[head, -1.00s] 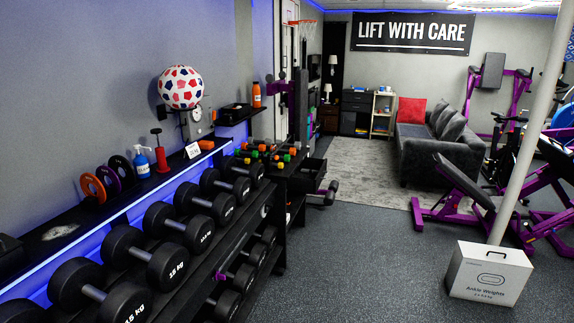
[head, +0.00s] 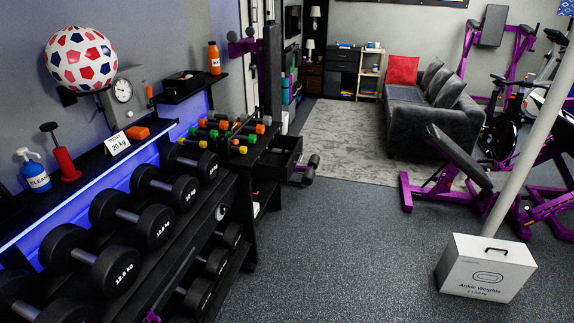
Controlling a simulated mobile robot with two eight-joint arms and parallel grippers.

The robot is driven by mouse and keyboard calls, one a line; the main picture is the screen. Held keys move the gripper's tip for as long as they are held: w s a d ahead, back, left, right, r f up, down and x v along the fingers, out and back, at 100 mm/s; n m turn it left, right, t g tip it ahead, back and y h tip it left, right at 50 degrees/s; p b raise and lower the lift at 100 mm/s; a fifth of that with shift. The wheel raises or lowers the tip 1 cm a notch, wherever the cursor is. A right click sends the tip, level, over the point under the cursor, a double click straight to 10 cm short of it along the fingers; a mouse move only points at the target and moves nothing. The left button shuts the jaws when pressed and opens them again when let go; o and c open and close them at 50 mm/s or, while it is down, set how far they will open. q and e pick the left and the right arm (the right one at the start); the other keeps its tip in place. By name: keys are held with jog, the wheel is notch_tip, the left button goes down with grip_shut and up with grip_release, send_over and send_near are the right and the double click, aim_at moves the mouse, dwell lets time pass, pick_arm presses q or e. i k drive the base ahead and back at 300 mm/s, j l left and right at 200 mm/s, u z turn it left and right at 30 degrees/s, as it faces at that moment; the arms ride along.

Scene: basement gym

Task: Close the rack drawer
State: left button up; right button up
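The black rack drawer (head: 292,171) is in the middle-left of the head view. It sticks out to the right from a small black rack (head: 257,168) at the far end of the dumbbell rack. The drawer stands open, and its inside looks dark; I cannot tell whether anything lies in it. Small dumbbells with orange, green and yellow ends (head: 236,133) lie on top of the small rack. A dark dumbbell-like object (head: 312,168) shows just beside the drawer's outer end.
The long dumbbell rack (head: 190,232) runs along the left wall, with a ball (head: 80,57) on a shelf above. A white Ankle Weights box (head: 486,267) stands on the floor at right, near a slanted pole (head: 527,125). The grey floor (head: 345,240) between is clear.

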aim_at(272, 155)
jog(key=i+l, duration=0.1)
jog(key=i, duration=0.2)
jog(key=i+l, duration=0.15)
jog(key=i, duration=0.15)
jog(key=i+l+u, duration=0.15)
jog(key=i, duration=0.4)
jog(key=i+l+u, duration=0.15)
jog(key=i, duration=0.4)
jog(key=i+l+u, duration=0.15)
jog(key=i+l, duration=0.15)
jog(key=i, duration=0.25)
jog(key=i+l+u, duration=0.15)
jog(key=i+l, duration=0.2)
jog(key=i, duration=0.15)
